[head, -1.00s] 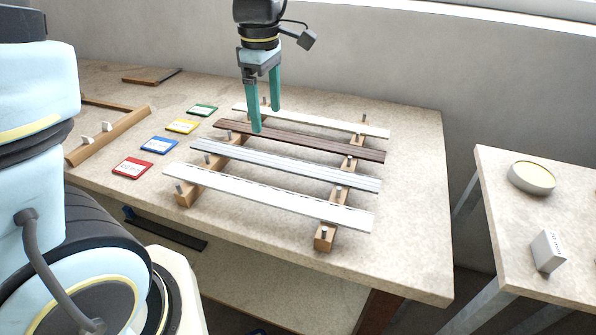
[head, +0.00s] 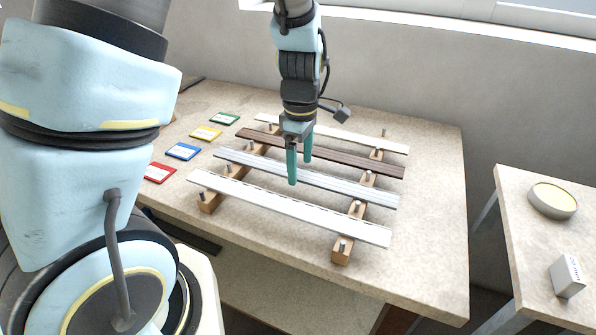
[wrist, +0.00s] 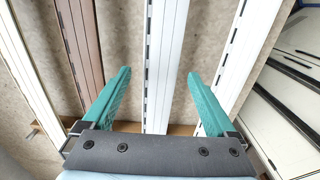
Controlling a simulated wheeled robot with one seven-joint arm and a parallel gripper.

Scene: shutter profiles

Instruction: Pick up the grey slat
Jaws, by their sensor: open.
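The grey slat (head: 340,188) lies across two wooden bars on the table, between the brown slat (head: 345,163) and the front white slat (head: 300,212). My gripper (head: 300,172) points down over the middle of the grey slat, open and empty. In the wrist view the grey slat (wrist: 163,60) runs lengthwise between the two teal fingers (wrist: 158,73), with a gap on each side. I cannot tell how high the fingertips are above it.
A back white slat (head: 345,136) also lies on the pegged bars (head: 225,188). Red (head: 159,173), blue (head: 183,151), yellow (head: 206,133) and green (head: 225,118) cards lie to the left. A side table at right holds a round tin (head: 552,201) and a small white box (head: 567,277).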

